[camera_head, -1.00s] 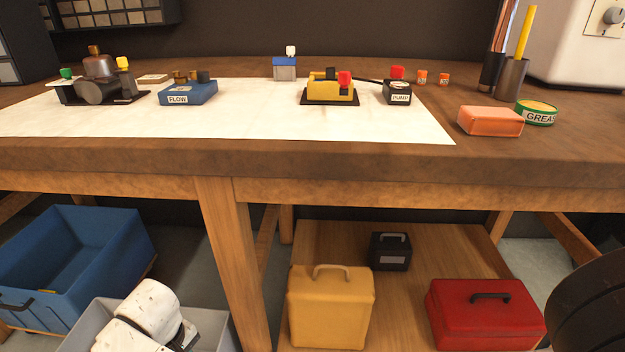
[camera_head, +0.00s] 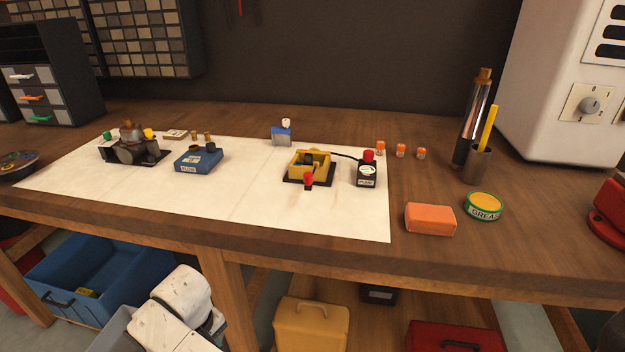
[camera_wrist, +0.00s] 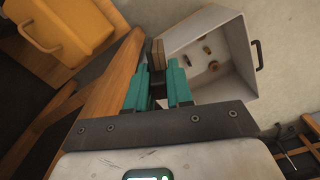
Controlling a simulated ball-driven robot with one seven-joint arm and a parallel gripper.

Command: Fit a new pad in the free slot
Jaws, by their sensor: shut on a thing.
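My gripper (camera_wrist: 157,90) shows in the wrist view, its teal fingers shut on a small brown, layered pad-like block (camera_wrist: 158,54). I cannot tell whether it is new or worn. The block is above the edge of a grey bin (camera_wrist: 228,82). In the head view my gripper is hidden behind my white arm. A yellow caliper-like unit (camera_head: 323,161) sits on a black base on the white sheet, with a dark piece inside and a red knob in front. Its slots are too small to make out.
An orange block (camera_head: 430,219) and a grease tin (camera_head: 484,206) lie at right. Small parts lie in the grey bin. The sheet's front is clear.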

